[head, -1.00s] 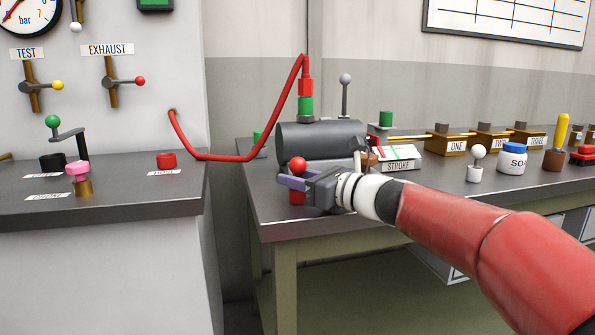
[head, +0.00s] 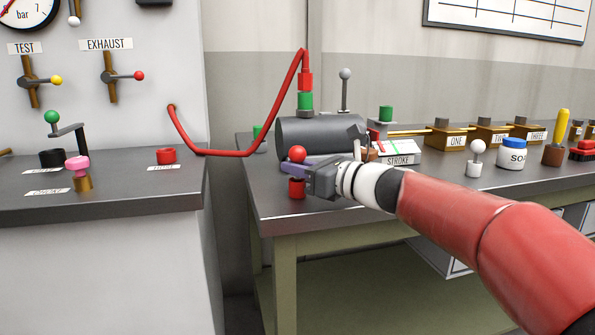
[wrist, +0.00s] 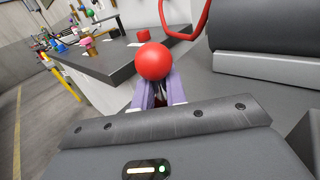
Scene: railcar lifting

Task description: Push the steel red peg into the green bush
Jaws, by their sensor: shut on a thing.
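My gripper (head: 293,166) is shut on the red-knobbed peg; its round red ball (head: 297,153) sticks up above the fingers. In the wrist view the ball (wrist: 153,61) stands just beyond the two purple fingers (wrist: 158,92), which mostly hide the shank. A red bush (head: 297,188) stands on the bench directly below the fingers in the head view; I cannot tell whether the peg's lower end is inside it.
The grey drum (head: 318,136) lies just behind my gripper, with a red hose (head: 232,154) joined on top. A STROKE block (head: 400,152) is to its right. A gap separates this bench from the left console (head: 100,195). The bench's front left corner is clear.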

